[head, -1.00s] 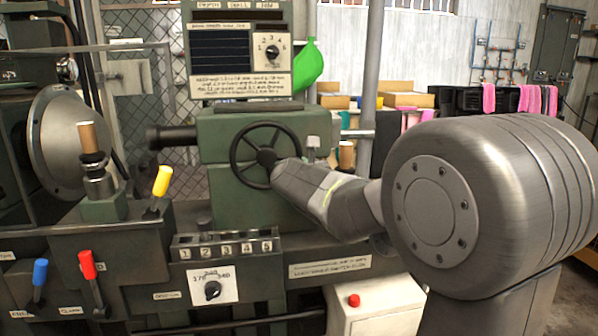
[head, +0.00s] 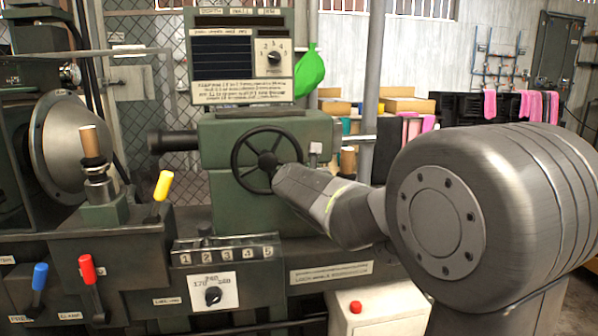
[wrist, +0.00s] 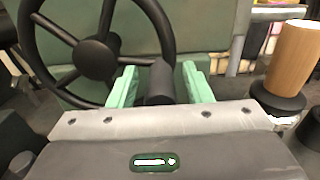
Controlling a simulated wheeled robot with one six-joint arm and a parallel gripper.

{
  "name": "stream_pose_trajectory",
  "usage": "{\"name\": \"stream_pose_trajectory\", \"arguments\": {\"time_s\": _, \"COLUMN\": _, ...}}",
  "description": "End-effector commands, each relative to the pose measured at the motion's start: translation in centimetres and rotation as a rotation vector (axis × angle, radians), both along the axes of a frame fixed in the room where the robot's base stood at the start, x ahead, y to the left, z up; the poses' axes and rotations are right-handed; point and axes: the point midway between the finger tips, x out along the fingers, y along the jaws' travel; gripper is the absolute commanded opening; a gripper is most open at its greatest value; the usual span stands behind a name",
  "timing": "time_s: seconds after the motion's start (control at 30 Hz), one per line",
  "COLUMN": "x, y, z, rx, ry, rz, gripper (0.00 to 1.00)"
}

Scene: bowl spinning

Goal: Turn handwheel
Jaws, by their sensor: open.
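The black handwheel (head: 267,160) is mounted on the front of the green machine head, in the middle of the head view. It has a round rim, spokes and a hub. In the wrist view the handwheel (wrist: 93,57) fills the upper left, with a dark cylindrical handle (wrist: 160,82) at its lower right. My gripper (wrist: 159,86) is open, its two pale green fingers on either side of that handle. A gap shows on each side, so the fingers are not closed on it. In the head view my wrist covers the wheel's lower right and hides the fingers.
A wooden-topped lever (wrist: 294,58) stands close to the right of my gripper. A yellow lever (head: 163,185), a red lever (head: 87,268) and a blue lever (head: 40,276) are at the left. A display panel (head: 240,55) sits above the wheel.

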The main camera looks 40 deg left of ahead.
Motion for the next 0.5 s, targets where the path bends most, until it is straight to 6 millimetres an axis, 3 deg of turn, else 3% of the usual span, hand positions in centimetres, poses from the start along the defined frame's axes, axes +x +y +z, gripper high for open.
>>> {"name": "stream_pose_trajectory", "arguments": {"time_s": 0.17, "x": -1.2, "y": -1.3, "z": 0.1, "rx": 0.002, "ry": -0.001, "rz": 0.001, "gripper": 0.45}}
{"name": "stream_pose_trajectory", "arguments": {"time_s": 0.5, "x": -5.4, "y": -6.3, "z": 0.2, "rx": 0.003, "ry": 0.0, "rz": 0.001, "gripper": 0.45}}
